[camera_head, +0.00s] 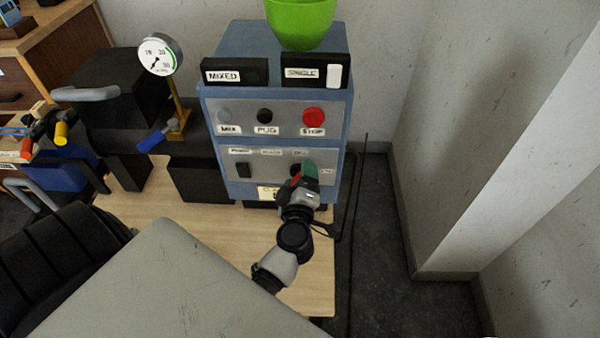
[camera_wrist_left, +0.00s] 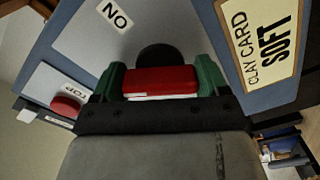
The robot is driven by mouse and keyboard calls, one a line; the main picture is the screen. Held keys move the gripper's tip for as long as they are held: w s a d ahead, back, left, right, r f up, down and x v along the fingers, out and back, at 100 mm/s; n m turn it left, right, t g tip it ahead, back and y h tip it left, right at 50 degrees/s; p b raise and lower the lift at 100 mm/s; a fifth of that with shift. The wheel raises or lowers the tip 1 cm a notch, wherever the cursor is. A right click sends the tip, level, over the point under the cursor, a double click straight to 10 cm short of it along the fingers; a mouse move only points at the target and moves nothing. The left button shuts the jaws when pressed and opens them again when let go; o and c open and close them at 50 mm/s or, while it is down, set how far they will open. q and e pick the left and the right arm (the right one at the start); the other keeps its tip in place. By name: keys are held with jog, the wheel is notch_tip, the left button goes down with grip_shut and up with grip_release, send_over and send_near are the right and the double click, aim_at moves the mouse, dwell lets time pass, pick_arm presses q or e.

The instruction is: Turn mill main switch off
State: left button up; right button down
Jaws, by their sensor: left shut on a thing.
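The mill's blue control box (camera_head: 214,150) stands on the wooden table. Its lower panel carries the main switch, a red handle (camera_wrist_left: 160,82) on a round black base (camera_wrist_left: 162,58). My left gripper (camera_head: 306,172) is at the right of that panel, with its green fingers on either side of the red handle (camera_head: 296,177), shut on it. In the left wrist view my left gripper (camera_wrist_left: 161,86) shows the handle lying left to right across the picture, with the ON label (camera_wrist_left: 115,14) off to the upper left. My right gripper is out of view.
A black switch (camera_head: 243,170) sits left on the lower panel. Above are a red STOP button (camera_head: 314,117) and black and grey buttons. The clay card (camera_wrist_left: 268,45) is close below the handle. A green bowl (camera_head: 301,22) tops the box; a gauge (camera_head: 160,55) stands left.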

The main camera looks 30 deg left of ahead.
pick_arm(q)
jog(key=n, duration=0.2)
jog(key=shift+n, duration=0.4)
jog(key=shift+n+p, duration=0.35)
jog(key=shift+n, duration=1.45)
jog(key=o, duration=0.9)
